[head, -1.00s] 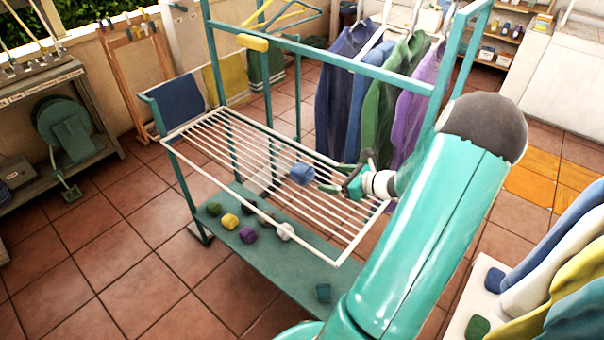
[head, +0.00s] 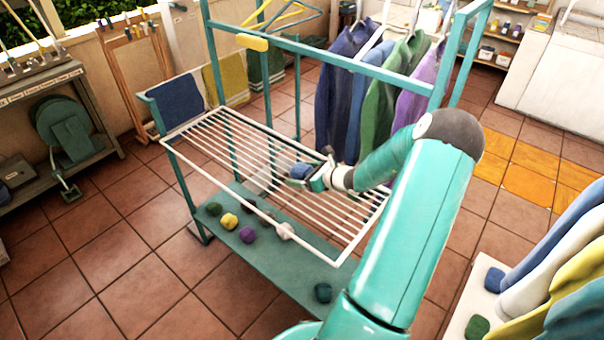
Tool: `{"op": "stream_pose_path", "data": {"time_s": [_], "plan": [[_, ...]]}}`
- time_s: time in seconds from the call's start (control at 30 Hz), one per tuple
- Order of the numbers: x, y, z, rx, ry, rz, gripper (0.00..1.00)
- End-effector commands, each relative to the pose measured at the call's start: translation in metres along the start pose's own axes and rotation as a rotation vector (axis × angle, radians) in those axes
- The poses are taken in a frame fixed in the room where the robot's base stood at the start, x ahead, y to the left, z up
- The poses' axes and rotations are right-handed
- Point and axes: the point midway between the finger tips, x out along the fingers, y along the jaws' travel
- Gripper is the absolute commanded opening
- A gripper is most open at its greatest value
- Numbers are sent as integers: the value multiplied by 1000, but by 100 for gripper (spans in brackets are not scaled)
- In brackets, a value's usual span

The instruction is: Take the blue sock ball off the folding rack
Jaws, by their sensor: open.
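The blue sock ball (head: 300,170) sits on the white wire shelf of the folding rack (head: 226,132), towards its right part. My gripper (head: 305,174) is open at the ball, reaching in from the right. Its fingers and wrist hide part of the ball. I cannot tell whether the fingers touch it.
Several sock balls, including a yellow one (head: 229,221) and a purple one (head: 247,235), lie on the green lower shelf (head: 270,262). Shirts (head: 345,85) hang behind the wire shelf. A teal bar (head: 330,63) crosses above. Tiled floor is clear at front left.

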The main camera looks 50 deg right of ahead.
Motion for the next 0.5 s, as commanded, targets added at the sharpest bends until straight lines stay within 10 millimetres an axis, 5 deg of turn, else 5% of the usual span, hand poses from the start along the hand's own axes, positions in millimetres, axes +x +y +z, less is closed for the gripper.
{"op": "stream_pose_path", "data": {"time_s": [0.23,0.5], "plan": [[4,0,0,-1,1,-1,84],[3,0,0,-1,1,-1,36]]}}
